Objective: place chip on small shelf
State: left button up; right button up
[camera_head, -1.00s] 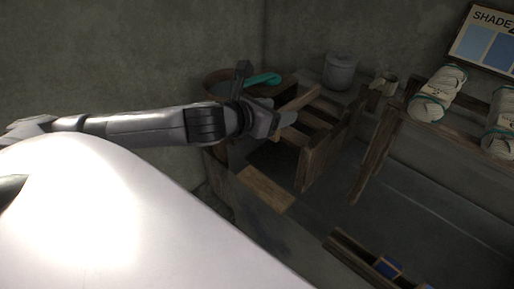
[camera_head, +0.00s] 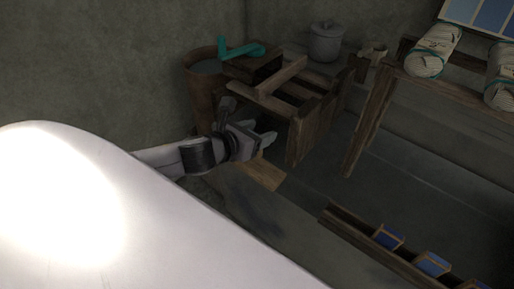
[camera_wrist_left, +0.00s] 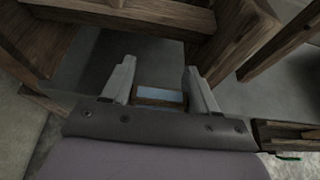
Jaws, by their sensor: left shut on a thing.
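My left gripper (camera_head: 268,140) is low beside the front left of the slatted wooden stand. In the left wrist view, its two fingers (camera_wrist_left: 160,88) stand on either side of a small wood-framed chip with a pale blue face (camera_wrist_left: 160,97) and are shut on it. The chip is hidden in the head view. A small flat wooden board (camera_head: 264,174), which may be the small shelf, shows just below the gripper. I cannot tell whether the chip touches it. My right gripper is not in view.
The slatted wooden stand (camera_head: 303,140) is close to the left gripper. A teal-handled object (camera_head: 242,50) and a brown tub (camera_head: 200,90) are behind. A long wooden rack (camera_head: 350,228) holds blue chips (camera_head: 388,237) at lower right. Yarn bundles (camera_head: 435,52) lie on a bench.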

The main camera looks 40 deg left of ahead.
pick_arm(q)
jog(key=shift+f+b, duration=0.7)
jog(key=shift+f, duration=1.5)
jog(key=shift+f, duration=0.2)
jog(key=o, duration=1)
jog(key=shift+r, duration=0.1)
